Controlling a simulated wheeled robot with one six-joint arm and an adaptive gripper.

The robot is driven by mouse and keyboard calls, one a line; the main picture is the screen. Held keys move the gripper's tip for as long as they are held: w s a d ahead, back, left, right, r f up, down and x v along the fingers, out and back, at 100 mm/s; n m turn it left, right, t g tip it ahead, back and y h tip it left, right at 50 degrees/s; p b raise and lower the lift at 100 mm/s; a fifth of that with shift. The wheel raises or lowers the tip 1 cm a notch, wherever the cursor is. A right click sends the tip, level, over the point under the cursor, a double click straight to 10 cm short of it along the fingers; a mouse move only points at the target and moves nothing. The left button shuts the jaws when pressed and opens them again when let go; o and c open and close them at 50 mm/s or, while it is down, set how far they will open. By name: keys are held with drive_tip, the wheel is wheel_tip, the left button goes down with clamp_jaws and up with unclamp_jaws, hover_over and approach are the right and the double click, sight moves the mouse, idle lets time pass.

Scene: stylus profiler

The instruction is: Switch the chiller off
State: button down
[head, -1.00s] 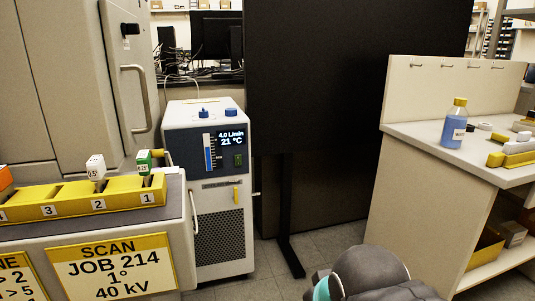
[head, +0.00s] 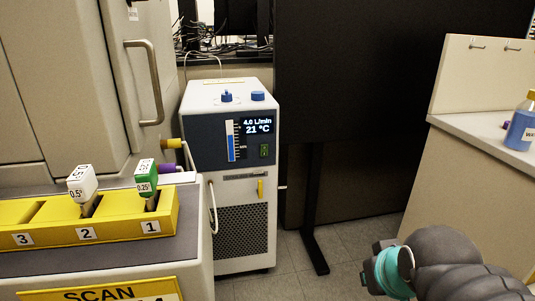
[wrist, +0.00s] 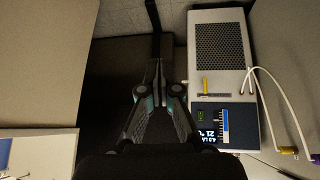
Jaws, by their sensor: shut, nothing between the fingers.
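The chiller (head: 240,225) is a white floor unit with a dark blue front panel, in the middle of the head view. Its lit display (head: 258,126) reads 4.0 L/min and 21 °C. A small green switch (head: 264,151) sits below the display, right of a blue level gauge (head: 230,140). In the wrist view the chiller (wrist: 221,50) appears upside down at the right, with its panel low. My gripper (wrist: 158,72) is shut and empty, left of the chiller in that picture, apart from it. The fingers are not visible in the head view.
A bench with a yellow slotted rack (head: 100,219) stands at left, holding white- and green-topped pieces. A large dark panel (head: 390,90) stands behind on a thin post. A counter (head: 465,170) with a blue bottle (head: 522,122) is at right.

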sight(266, 148)
drive_tip(key=w+a+n+t+y, duration=0.1)
drive_tip(key=w+a+n+t, duration=0.3)
drive_tip(key=w, duration=0.6)
drive_tip(key=w+a+n+t+y+b, duration=0.1)
drive_tip(key=w+a+n+t, duration=0.3)
drive_tip(key=w+a+n, duration=0.4)
drive_tip(key=w+a+f+n+t+y+b, duration=0.1)
drive_tip(key=w+a+n+t+y, duration=0.2)
drive_tip(key=w, duration=1.1)
drive_tip(key=a+n, duration=0.3)
drive_tip(key=n, duration=0.1)
drive_tip(key=shift+t, duration=0.4)
drive_tip(key=shift+a, duration=0.1)
drive_tip(key=p+x, duration=0.1)
drive_tip(key=x, duration=1.2)
drive_tip(key=shift+w+a+r, duration=0.1)
drive_tip(key=shift+w, duration=0.4)
